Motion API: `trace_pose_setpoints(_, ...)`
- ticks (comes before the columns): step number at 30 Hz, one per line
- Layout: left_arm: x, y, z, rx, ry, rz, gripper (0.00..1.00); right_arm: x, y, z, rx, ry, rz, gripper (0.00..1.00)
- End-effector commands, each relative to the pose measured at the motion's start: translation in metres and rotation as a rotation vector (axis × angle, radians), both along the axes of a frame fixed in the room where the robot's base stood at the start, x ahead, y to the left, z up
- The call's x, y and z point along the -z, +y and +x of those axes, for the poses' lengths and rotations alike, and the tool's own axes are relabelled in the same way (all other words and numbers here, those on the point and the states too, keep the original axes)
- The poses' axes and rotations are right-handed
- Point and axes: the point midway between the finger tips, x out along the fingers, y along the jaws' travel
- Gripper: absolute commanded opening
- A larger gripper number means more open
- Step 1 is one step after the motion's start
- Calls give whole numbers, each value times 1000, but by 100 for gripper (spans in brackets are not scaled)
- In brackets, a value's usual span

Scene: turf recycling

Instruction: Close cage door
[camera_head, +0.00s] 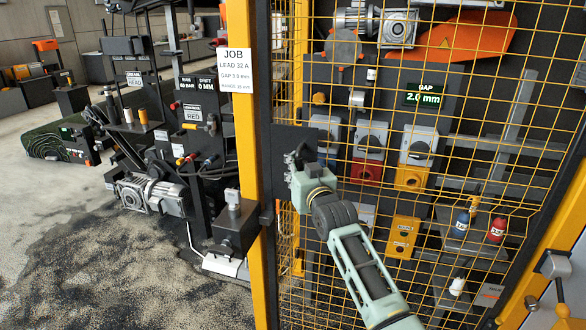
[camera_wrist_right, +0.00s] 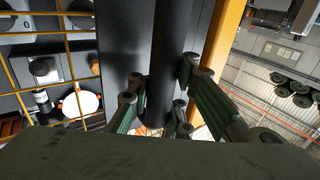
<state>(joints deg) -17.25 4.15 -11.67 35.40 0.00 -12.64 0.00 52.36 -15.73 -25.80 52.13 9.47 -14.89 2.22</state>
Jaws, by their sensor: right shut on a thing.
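The cage door (camera_head: 470,66) is a yellow wire mesh panel filling the right side of the head view. Its dark left edge stands beside a yellow post (camera_head: 243,120), and I cannot tell whether a gap remains. A dark plate (camera_head: 328,128) sits near that edge. My right gripper (camera_head: 297,162) is at this plate. In the right wrist view its fingers (camera_wrist_right: 160,98) are shut around a dark upright bar (camera_wrist_right: 166,50), the door handle. In the head view the gripper hides most of the handle. My left gripper is not in view.
A dark latch box (camera_head: 236,228) sits low on the post. Behind the mesh are switch boxes (camera_head: 366,152), a gap display (camera_head: 423,95) and bottles. A machine with a motor (camera_head: 150,195) stands left of the post. Dark crumbs cover the floor (camera_head: 110,270).

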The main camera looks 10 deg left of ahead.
Motion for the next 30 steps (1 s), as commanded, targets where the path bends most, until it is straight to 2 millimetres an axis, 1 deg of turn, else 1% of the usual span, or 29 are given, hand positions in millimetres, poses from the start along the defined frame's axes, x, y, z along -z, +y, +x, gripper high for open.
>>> trace_pose_setpoints(1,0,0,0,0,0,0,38,4,-9,4,13,4,-11,0)
trace_pose_setpoints(4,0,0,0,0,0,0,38,5,-9,4,13,5,-10,0)
trace_pose_setpoints(5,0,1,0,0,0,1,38,5,-9,4,13,5,-10,10)
trace_pose_setpoints(13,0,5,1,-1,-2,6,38,5,-7,3,11,5,-7,34)
trace_pose_setpoints(23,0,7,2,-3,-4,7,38,3,-4,2,6,3,-4,35)
trace_pose_setpoints(26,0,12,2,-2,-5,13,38,2,-4,1,5,2,-4,35)
trace_pose_setpoints(30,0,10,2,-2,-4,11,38,3,-6,-4,4,2,-2,35)
